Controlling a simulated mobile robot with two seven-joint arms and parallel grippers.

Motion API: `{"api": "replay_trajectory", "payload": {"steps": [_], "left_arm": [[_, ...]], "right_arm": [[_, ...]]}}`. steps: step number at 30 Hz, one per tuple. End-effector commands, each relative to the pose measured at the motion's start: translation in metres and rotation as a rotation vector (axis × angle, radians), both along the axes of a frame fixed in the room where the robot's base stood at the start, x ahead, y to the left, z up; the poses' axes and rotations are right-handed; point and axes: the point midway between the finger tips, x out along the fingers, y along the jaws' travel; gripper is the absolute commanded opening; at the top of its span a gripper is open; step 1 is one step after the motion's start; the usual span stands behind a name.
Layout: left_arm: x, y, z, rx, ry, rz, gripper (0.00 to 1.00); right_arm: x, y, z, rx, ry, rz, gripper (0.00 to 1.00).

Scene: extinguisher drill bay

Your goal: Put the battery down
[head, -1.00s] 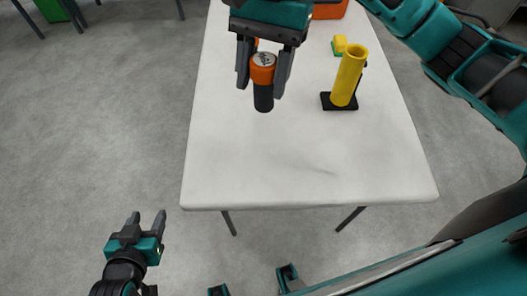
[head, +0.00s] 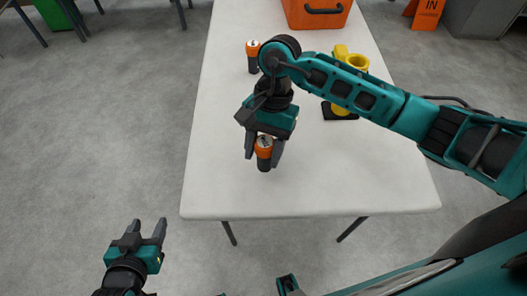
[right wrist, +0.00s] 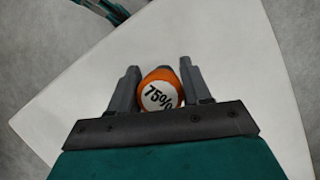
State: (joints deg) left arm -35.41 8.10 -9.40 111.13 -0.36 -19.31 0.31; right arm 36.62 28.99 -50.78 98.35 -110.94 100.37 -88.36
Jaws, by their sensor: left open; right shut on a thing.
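A black battery with an orange top (head: 264,154) is between the fingers of my right gripper (head: 264,157), which is shut on it. It hangs upright over the front part of the white table (head: 330,190). I cannot tell whether its lower end touches the table. In the right wrist view the battery's top (right wrist: 159,94) shows a white label reading 75%, with a finger on each side. A second orange-and-black battery (head: 252,57) stands further back on the table. My left gripper (head: 147,228) is open and empty, off the table's front left.
A yellow tube (head: 357,62) on a black base (head: 341,112) stands on the right, partly hidden by my right arm. A yellow block (head: 340,50) is behind it. An orange box (head: 316,12) is at the back. The table's front is clear.

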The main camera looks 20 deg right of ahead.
Motion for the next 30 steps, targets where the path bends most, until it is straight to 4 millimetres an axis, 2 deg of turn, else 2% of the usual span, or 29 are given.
{"api": "replay_trajectory", "payload": {"steps": [3, 14, 15, 23, 30], "left_arm": [[0.0, 0.0, -0.001, 0.0, 0.0, 0.0, 0.52], [-0.002, 0.0, -0.007, -0.001, 0.003, 0.0, 0.52], [-0.002, 0.0, -0.006, -0.001, 0.004, 0.0, 0.52], [-0.003, 0.0, -0.005, 0.0, 0.007, -0.001, 0.52], [-0.003, 0.0, -0.004, 0.0, 0.007, -0.001, 0.52]], "right_arm": [[-0.001, 0.0, -0.015, 0.001, 0.002, 0.0, 0.13], [0.0, 0.0, -0.021, 0.0, -0.001, 0.002, 0.13], [0.0, 0.0, -0.02, 0.0, -0.001, 0.001, 0.5], [0.0, 0.0, -0.019, 0.0, -0.001, 0.001, 0.73], [0.0, 0.0, -0.018, 0.0, 0.0, 0.001, 0.73]]}}
